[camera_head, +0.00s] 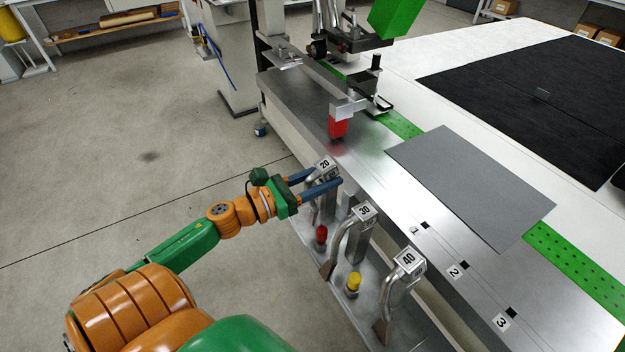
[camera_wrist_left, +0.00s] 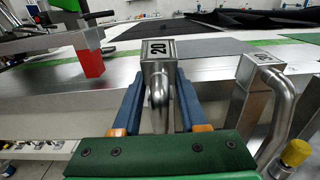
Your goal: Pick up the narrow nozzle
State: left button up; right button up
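Three bent metal nozzles stand in a row along the bench's near edge, labelled 20, 30 and 40. The nozzle marked 20 (camera_head: 325,163) is the farthest; its square labelled top (camera_wrist_left: 158,50) and curved tube show in the wrist view. My left gripper (camera_head: 326,178) reaches it with its two blue fingers apart, one on each side of the nozzle. In the wrist view the left gripper (camera_wrist_left: 158,92) is open around the tube, with gaps beside it. The 30 nozzle (camera_head: 348,236) and 40 nozzle (camera_head: 397,285) stand to the right. My right gripper is not in view.
A red block (camera_head: 338,125) on the gantry head hangs just beyond the 20 nozzle. A red knob (camera_head: 321,233) and a yellow knob (camera_head: 353,282) sit on the lower shelf. A grey sheet (camera_head: 470,185) lies on the bench. The floor at left is clear.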

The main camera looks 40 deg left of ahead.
aim_at(324, 165)
pick_arm(q)
grip_shut()
jog(key=r+p, duration=0.5)
jog(key=shift+s+d, duration=0.1)
jog(key=shift+s, duration=0.1)
jog(key=s+d+r+p, duration=0.6)
jog(key=s+r+p, duration=0.4)
jog(key=s+p, duration=0.1)
jog(key=shift+s+d, duration=0.15)
jog(key=shift+s, duration=0.3)
jog(key=shift+r, duration=0.1)
